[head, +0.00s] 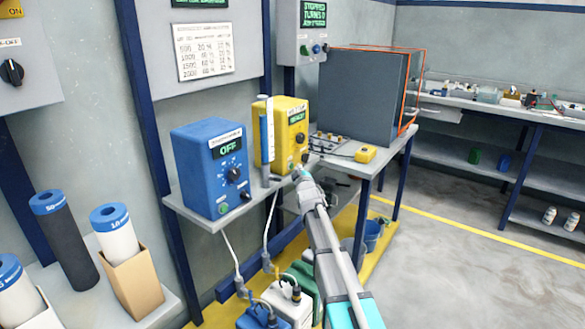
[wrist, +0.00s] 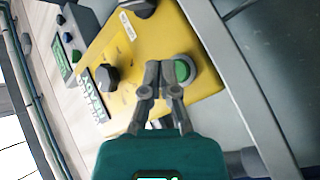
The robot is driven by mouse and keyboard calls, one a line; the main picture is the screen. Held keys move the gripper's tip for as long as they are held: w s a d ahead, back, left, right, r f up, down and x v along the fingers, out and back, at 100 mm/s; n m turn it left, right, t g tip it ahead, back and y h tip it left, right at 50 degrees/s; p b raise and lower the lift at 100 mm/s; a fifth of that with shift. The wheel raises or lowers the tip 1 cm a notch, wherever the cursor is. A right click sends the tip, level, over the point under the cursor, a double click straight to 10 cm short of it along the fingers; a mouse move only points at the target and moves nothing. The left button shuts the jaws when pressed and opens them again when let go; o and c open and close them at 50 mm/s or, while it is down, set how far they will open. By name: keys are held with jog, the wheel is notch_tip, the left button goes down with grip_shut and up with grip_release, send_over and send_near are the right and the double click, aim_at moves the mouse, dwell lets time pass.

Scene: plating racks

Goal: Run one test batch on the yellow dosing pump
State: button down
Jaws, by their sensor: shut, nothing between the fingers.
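The yellow dosing pump (head: 265,117) stands on the grey bench, right of the blue pump. Its small display has green text that looks like "READY". In the wrist view its yellow front (wrist: 130,55) is tilted and close, with a black knob (wrist: 105,77) and a round green button (wrist: 183,70). My gripper (head: 301,174) is at the lower front of the pump. In the wrist view my gripper (wrist: 166,82) is shut and empty, its fingertips beside and partly over the green button. I cannot tell if they touch it.
The blue pump (head: 192,165) reads OFF. A clear-and-blue cylinder (head: 265,150) stands between the pumps. Jugs (head: 290,305) with hoses sit below. Open floor (head: 460,265) lies at right.

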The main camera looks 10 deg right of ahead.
jog(key=shift+w+a, duration=0.65)
jog(key=shift+a, duration=0.05)
dwell(2.0)
jog(key=shift+s+d, duration=0.1)
dwell(0.4)
jog(key=shift+s+d, duration=0.55)
jog(key=shift+d, duration=0.05)
jog(key=shift+s, duration=0.1)
jog(key=shift+s+d, duration=1.7)
jog(key=shift+d, duration=0.05)
